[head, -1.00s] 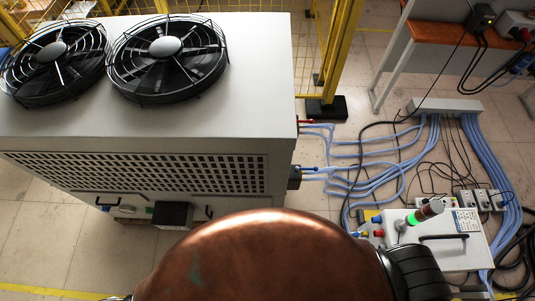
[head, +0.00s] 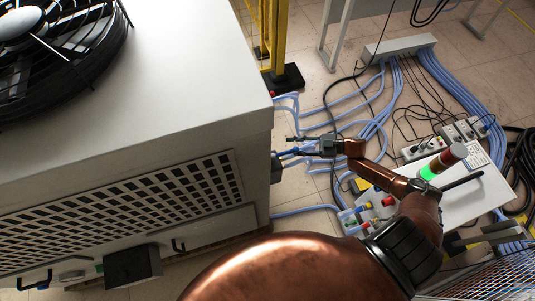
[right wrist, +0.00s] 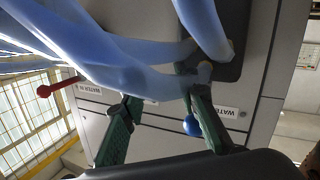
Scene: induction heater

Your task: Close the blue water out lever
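The blue water out lever shows in the right wrist view as a round blue knob (right wrist: 192,126) beside the panel's partly hidden "WATER" label. My right gripper (right wrist: 162,93) is open, its two green-black fingers spread apart and pointing at the panel. The blue knob lies between the finger lines, close to the right-hand finger, and I cannot tell whether they touch. In the head view my right gripper (head: 290,145) is at the right side of the grey chiller cabinet (head: 190,60), by the blue hoses; the lever cannot be made out there. My left gripper is out of view.
Thick blue hoses (right wrist: 120,60) cross in front of the panel close to my right fingers. A red lever (right wrist: 45,91) is at the left, near the "WATER IN" label. A white box with a stack light (head: 428,172) stands below my right arm.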

